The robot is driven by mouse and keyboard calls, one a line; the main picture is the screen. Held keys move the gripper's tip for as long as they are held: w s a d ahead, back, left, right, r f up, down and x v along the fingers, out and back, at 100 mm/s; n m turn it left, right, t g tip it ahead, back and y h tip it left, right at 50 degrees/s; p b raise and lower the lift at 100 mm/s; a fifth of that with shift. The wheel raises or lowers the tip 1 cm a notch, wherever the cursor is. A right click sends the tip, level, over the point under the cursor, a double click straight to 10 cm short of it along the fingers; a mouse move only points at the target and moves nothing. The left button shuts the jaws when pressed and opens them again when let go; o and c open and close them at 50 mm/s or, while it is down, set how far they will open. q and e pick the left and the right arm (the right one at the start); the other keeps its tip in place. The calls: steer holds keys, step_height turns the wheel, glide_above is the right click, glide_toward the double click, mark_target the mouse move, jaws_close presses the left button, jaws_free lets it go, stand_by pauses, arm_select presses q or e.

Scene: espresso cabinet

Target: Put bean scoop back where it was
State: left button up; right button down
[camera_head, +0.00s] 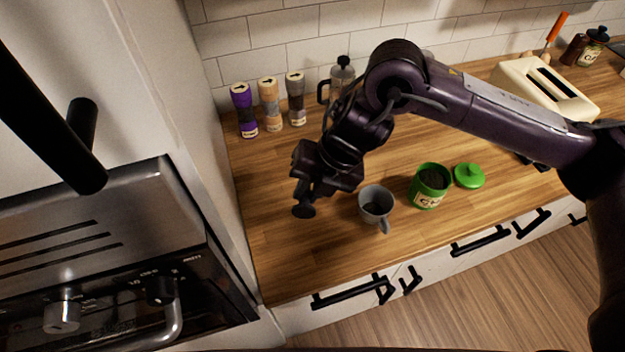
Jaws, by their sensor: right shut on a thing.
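My right gripper (316,186) is over the left part of the wooden counter, left of a grey mug. It is shut on a small dark thing with a rounded end, which looks like the bean scoop (304,210). The scoop hangs below the fingers; its handle is mostly hidden by the gripper. I cannot tell whether it touches the counter. The green coffee canister (428,190) stands open with dark contents, and its green lid (469,175) lies to its right. My left gripper is not in view.
The grey mug (376,206) stands between scoop and canister. Several grinder-like bottles (269,104) and a French press (341,76) stand along the wall. A cream toaster (543,90) is at the right. The steel appliance (100,250) borders the left. The counter's front left (285,265) is clear.

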arm_select(q)
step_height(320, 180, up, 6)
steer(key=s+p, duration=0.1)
steer(key=p, duration=0.4)
arm_select(e)
steer(key=shift+s+f+b, duration=0.25)
steer(key=shift+s+f, duration=0.8)
steer(key=shift+f, duration=0.95)
steer(key=shift+s+f+b, duration=0.25)
steer(key=shift+s+f, duration=0.8)
steer(key=shift+f, duration=0.95)
steer(key=shift+s+f+b, duration=0.25)
steer(key=shift+s+f, duration=0.8)
steer(key=shift+f, duration=0.95)
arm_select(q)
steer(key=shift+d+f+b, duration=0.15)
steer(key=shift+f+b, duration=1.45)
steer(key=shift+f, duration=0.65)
arm_select(e)
steer(key=shift+f, duration=2.1)
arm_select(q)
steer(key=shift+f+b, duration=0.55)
arm_select(e)
steer(key=shift+d+f, duration=0.1)
steer(key=shift+f, duration=0.5)
steer(key=c, duration=1.8)
jaws_free()
steer(key=o, duration=0.5)
